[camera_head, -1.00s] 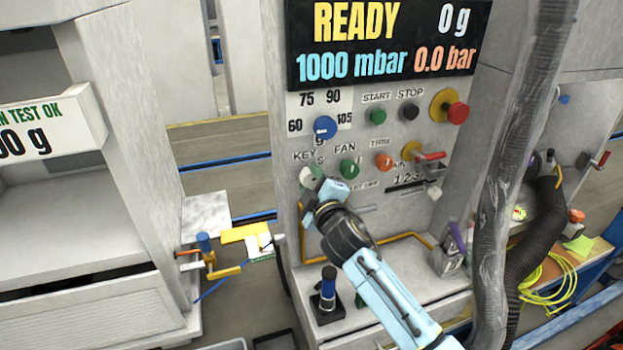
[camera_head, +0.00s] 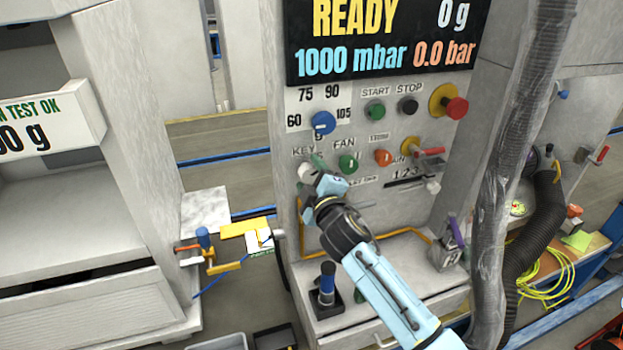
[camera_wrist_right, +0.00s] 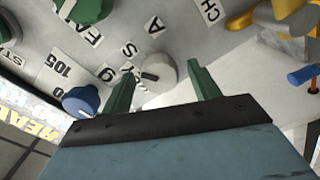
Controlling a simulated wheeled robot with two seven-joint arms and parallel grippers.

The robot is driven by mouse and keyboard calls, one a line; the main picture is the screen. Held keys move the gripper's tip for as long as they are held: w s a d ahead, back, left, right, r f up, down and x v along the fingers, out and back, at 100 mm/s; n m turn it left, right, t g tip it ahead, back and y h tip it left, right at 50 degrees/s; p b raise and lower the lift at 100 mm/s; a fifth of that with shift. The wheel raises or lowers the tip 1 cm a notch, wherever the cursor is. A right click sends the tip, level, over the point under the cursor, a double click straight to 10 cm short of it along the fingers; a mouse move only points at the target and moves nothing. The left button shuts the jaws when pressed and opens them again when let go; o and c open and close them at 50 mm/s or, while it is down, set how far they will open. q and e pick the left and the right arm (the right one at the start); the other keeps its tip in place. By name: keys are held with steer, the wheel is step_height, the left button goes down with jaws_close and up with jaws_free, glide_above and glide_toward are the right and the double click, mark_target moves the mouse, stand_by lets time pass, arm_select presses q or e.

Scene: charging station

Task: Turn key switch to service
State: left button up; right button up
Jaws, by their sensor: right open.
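The key switch (camera_head: 305,172) is a pale round knob under the KEY label on the grey panel, partly hidden by my right gripper in the head view. In the right wrist view the knob (camera_wrist_right: 160,72) shows a short dark mark on its face. My right gripper (camera_head: 320,169) is at the knob, with a green finger showing. In the right wrist view its two green fingers (camera_wrist_right: 161,80) are apart, with the knob in the gap, nearer the left finger. I cannot tell whether they touch it. My left gripper is not in view.
A blue dial (camera_head: 323,123) is above the key switch, and a green FAN knob (camera_head: 348,163) is close on its right. A red button (camera_head: 456,108) and a red-handled valve (camera_head: 428,152) stick out farther right. A grey hose (camera_head: 520,170) hangs at the panel's right.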

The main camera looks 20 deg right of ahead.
steer(key=s, duration=1.3)
steer(key=shift+s+d, duration=0.2)
steer(key=shift+d, duration=0.05)
